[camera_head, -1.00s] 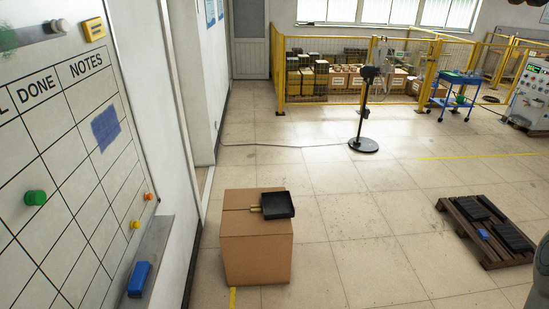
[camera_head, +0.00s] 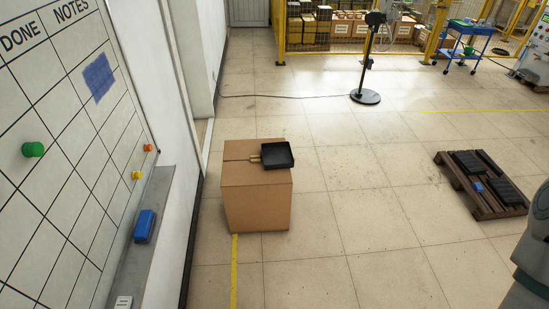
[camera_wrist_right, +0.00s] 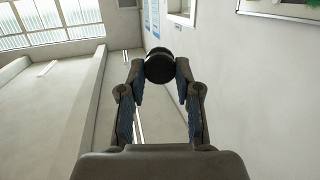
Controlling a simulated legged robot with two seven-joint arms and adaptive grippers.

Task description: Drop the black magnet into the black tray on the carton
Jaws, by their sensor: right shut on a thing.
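The black magnet (camera_wrist_right: 160,66) is a round dark piece at the tips of my right gripper (camera_wrist_right: 160,76) in the right wrist view. The two fingers are closed on its sides. The black tray (camera_head: 277,155), with brass-coloured handles, lies on top of the brown carton (camera_head: 256,200) in the head view, over its right part. In the head view only a grey piece of my right arm shows at the right edge; the right gripper and magnet are outside that view. My left gripper is not in view.
A whiteboard (camera_head: 60,150) with green, yellow and orange magnets and a ledge with a blue eraser (camera_head: 144,226) stands at the left. A pallet (camera_head: 487,190) with dark items lies right. A black stand (camera_head: 366,96) is farther back. The floor between is clear.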

